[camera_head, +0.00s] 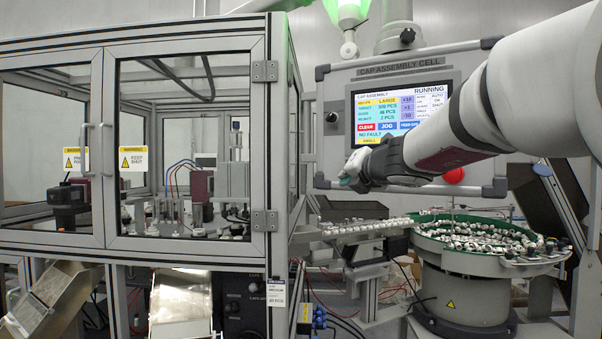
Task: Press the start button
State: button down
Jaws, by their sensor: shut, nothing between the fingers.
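The control panel (337,82) labelled "CAP ASSEMBLY CELL" hangs at the upper right. Its touchscreen (387,112) reads "RUNNING" and "NO FAULT", with red "CLEAR" and blue "JOG" fields. My gripper (348,181) is shut and empty, at the lower left part of the panel under the screen. I cannot tell whether its fingertips touch the panel. No start button can be made out; my gripper and arm cover much of the strip below the screen. A red mushroom button (454,176) shows at the lower right of the panel.
A framed, glazed enclosure (190,48) with closed doors fills the left. A round feeder bowl (470,264) full of caps stands below the panel, with a track (350,231) running left from it. A green lamp (347,12) is lit at the top.

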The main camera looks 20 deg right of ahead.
jog(key=shift+s+a, duration=0.25)
jog(key=shift+a, duration=0.05)
jog(key=s+a, duration=0.4)
jog(key=shift+a, duration=0.3)
dwell(0.3)
dwell(0.5)
